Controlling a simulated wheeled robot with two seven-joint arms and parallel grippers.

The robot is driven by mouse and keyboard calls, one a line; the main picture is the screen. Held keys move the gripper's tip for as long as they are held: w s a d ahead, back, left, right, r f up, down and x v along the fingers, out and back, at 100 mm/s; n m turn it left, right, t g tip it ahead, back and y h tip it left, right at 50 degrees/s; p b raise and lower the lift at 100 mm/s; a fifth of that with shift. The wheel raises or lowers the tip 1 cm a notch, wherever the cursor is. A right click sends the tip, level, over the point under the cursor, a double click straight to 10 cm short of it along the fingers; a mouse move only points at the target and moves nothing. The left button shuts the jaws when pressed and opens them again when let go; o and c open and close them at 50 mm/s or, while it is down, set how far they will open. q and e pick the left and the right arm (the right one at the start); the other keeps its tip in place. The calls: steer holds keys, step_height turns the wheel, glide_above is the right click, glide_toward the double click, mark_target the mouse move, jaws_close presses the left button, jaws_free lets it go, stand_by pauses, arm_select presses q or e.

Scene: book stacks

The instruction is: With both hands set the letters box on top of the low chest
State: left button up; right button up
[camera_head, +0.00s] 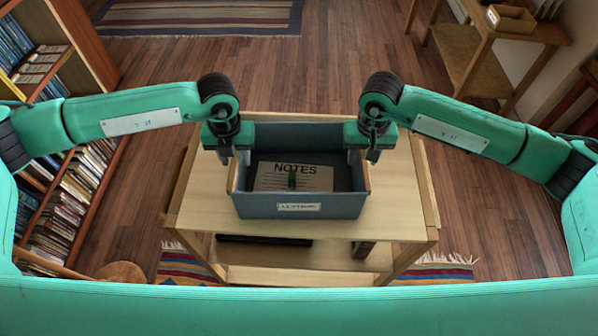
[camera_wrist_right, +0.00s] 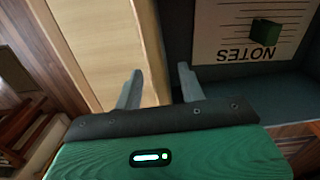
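The letters box (camera_head: 300,208) is a blue-grey open box with a label on its front and tan strips at its two ends. It stands on a pale wooden trolley top. Inside lies a "NOTES" sheet (camera_head: 275,178) with a small green block on it; the sheet also shows in the right wrist view (camera_wrist_right: 235,35). My left gripper (camera_head: 235,157) is open at the box's left end. My right gripper (camera_head: 364,156) is open at the right end; its fingers (camera_wrist_right: 160,88) are apart, near the side wall. I cannot make out a low chest.
The trolley (camera_head: 400,200) has a lower shelf with a dark flat object (camera_head: 265,240). A bookcase (camera_head: 90,45) stands at left. A wooden desk (camera_head: 500,35) with a small tray stands at back right. The floor behind the trolley is clear up to a rug (camera_head: 200,18).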

arm_select(q)
jaws_close()
arm_select(e)
jaws_close()
arm_select(q)
steer(key=shift+r, duration=0.1)
arm_select(e)
steer(key=shift+r, duration=0.1)
